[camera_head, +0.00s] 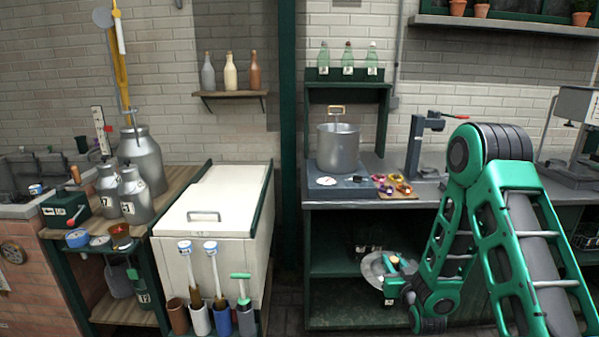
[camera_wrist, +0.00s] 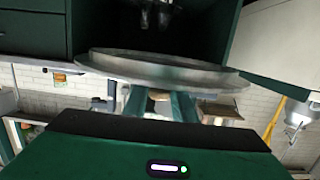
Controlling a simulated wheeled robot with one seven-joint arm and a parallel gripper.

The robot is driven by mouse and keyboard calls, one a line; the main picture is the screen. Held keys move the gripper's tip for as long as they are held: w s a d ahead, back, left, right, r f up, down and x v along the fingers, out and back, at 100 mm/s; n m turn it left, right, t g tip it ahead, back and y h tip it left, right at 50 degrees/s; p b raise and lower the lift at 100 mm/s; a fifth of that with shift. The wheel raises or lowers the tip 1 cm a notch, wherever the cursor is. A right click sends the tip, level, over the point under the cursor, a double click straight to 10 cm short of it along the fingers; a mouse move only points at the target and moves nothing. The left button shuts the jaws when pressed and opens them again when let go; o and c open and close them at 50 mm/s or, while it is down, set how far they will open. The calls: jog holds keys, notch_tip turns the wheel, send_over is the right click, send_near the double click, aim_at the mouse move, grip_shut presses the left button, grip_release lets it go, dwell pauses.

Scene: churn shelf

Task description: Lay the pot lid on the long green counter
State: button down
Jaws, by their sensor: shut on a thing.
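The pot lid (camera_head: 374,266) is a round grey metal disc. In the head view it hangs tilted in front of the open lower part of the green counter (camera_head: 335,204), below its worktop. My gripper (camera_head: 394,268) is shut on the lid from its right side and partly covers it. In the wrist view the lid (camera_wrist: 165,70) appears almost edge-on across the fingertips of my gripper (camera_wrist: 160,98). The exact grip point on the lid is hard to make out.
On the counter stand a steel pot (camera_head: 338,150) on a scale (camera_head: 338,187), a board with colourful small items (camera_head: 396,188) and a dark press (camera_head: 416,145). A white chest (camera_head: 213,215) stands left. Bare worktop shows behind the board, partly hidden by my arm.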

jog(key=s+f, duration=0.2)
jog(key=shift+f, duration=0.3)
jog(key=shift+s+f, duration=0.15)
jog(key=shift+s, duration=0.1)
jog(key=s, duration=0.1)
jog(key=s+r, duration=0.1)
jog(key=s, duration=0.1)
jog(key=s+r, duration=0.1)
jog(key=s, duration=0.1)
jog(key=shift+s+a+r, duration=0.1)
jog(key=shift+s+r, duration=0.05)
jog(key=shift+r, duration=0.1)
jog(key=shift+s, duration=0.1)
